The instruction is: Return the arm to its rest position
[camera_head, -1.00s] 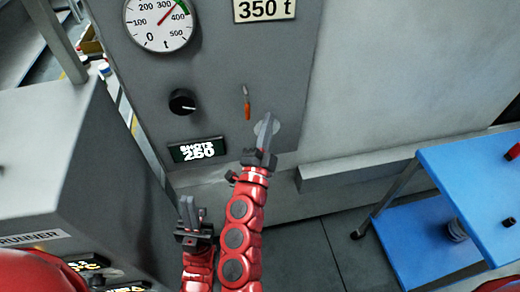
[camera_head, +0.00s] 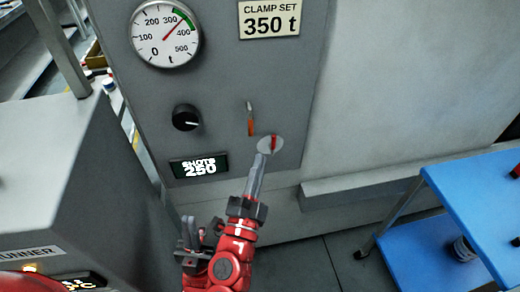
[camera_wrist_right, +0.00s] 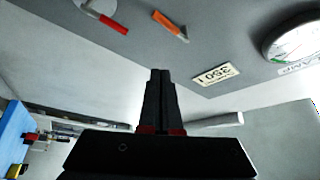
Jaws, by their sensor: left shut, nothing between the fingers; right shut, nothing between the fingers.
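My right arm, red with dark joints, comes up from the bottom of the head view. Its gripper (camera_head: 261,160) is shut and empty, its fingertips overlapping the lower edge of a grey disc with a red handle (camera_head: 274,143) on the machine panel; I cannot tell whether they touch. In the right wrist view the shut fingers (camera_wrist_right: 160,73) stand apart from the red handle (camera_wrist_right: 106,19) and an orange-handled lever (camera_wrist_right: 172,27). My left gripper (camera_head: 190,234) is shut and empty, low in the head view, left of the right arm and partly hidden by it.
The grey panel (camera_head: 225,85) carries a gauge (camera_head: 165,33), a black knob (camera_head: 186,117), a shots display (camera_head: 199,167) and a clamp plate (camera_head: 269,19). A grey cabinet (camera_head: 60,180) stands left. A blue cart (camera_head: 480,185) stands right. Floor between is open.

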